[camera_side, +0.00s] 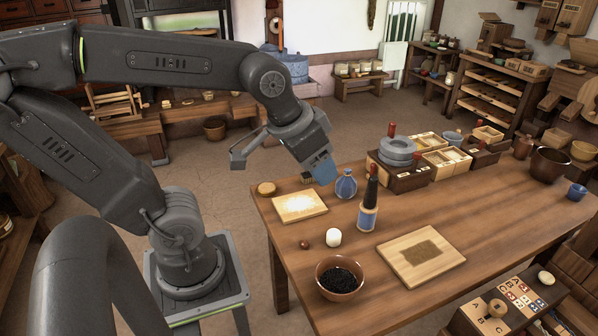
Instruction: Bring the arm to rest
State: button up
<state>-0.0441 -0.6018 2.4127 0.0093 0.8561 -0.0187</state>
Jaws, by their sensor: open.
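My gripper (281,166) is open, its two fingers spread wide, with nothing seen between them. One finger is out past the table's left edge. The other, blue-tipped, is over the table near a blue round bottle (346,184); I cannot tell the exact gap between them. My arm is raised and bent, reaching across from the left.
Near my gripper are a board with pale powder (300,206), a dark-topped bottle (368,208) and a white candle-like piece (334,237). A bowl of black grains (340,278), a board with brown grains (421,252) and a quern (397,150) stand further off.

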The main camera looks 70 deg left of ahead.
jog(key=s, duration=0.2)
jog(key=s+d, duration=0.1)
jog(key=shift+s+d+f+m, duration=0.1)
jog(key=shift+s+f+m, duration=0.2)
jog(key=shift+s, duration=0.05)
